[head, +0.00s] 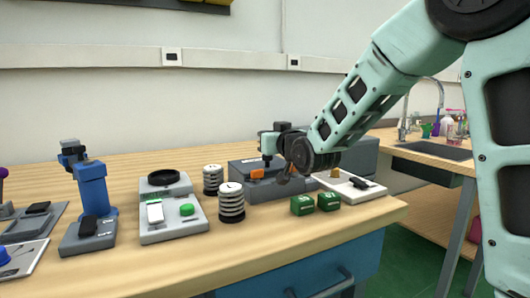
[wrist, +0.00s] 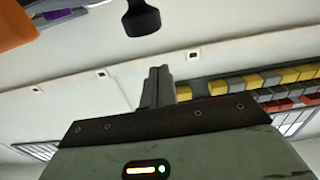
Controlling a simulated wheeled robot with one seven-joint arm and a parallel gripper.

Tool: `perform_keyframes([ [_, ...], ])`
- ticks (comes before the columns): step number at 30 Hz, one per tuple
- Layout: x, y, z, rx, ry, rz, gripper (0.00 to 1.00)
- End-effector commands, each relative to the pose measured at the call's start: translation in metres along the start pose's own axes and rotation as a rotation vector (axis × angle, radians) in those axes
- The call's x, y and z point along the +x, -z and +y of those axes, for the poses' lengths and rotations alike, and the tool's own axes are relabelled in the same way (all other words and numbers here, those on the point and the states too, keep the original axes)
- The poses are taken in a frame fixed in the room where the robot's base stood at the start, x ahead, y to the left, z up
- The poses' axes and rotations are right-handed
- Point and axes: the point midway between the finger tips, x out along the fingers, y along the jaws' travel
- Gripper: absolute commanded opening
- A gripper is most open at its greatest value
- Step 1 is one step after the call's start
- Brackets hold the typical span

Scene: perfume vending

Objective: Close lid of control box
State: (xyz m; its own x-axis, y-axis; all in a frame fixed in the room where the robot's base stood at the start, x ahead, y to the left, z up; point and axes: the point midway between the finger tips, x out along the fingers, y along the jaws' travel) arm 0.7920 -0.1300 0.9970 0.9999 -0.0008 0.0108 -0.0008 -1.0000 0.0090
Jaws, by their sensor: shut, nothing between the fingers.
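A dark grey box (head: 240,184) with an orange part (head: 257,173) on its front stands towards the back right of the wooden table; it looks like the control box. My arm hides much of its right side, so I cannot tell how its lid stands. My gripper (head: 284,179) is in front of the box in the head view, small and partly hidden. In the wrist view my gripper (wrist: 159,72) has its fingers together and empty. An orange piece (wrist: 22,22) and a dark knob-like part (wrist: 141,18) show at that view's top edge.
A grey device with a green button (head: 187,210) and a blue stand (head: 93,190) are left.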

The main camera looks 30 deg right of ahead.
Motion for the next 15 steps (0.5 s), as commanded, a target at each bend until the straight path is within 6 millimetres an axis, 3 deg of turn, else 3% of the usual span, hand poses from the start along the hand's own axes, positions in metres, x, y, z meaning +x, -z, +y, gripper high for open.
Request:
perform_keyframes([
  [1, -0.0024, -0.0112, -0.0002, 0.000, 0.000, 0.022, 0.00],
  [15, -0.0119, -0.0175, -0.0005, 0.000, -0.001, 0.137, 0.00],
])
